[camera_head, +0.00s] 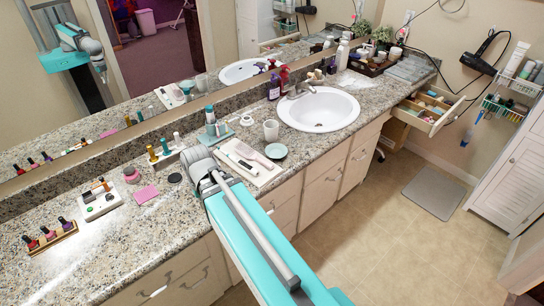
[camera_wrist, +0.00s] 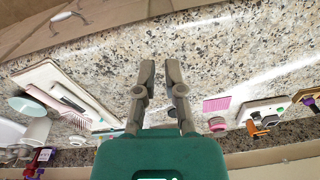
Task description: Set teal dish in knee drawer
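The teal dish (camera_head: 276,151) is a small round dish lying on the granite counter, at the right end of a pale tray. It also shows at the left edge of the wrist view (camera_wrist: 22,106). The knee drawer (camera_head: 440,122) appears to be the open drawer at the counter's far right, with several small things inside. My gripper (camera_wrist: 159,68) is open and empty over the bare counter, between the tray and a pink pad. Its fingers are apart and do not touch the dish. In the head view my arm hides the fingertips.
The pale tray (camera_head: 236,175) holds a comb and other flat items. A white cup (camera_head: 271,130) stands behind the dish, and the sink (camera_head: 318,109) lies to its right. Bottles stand along the mirror. The floor (camera_head: 350,225) before the cabinets is largely clear.

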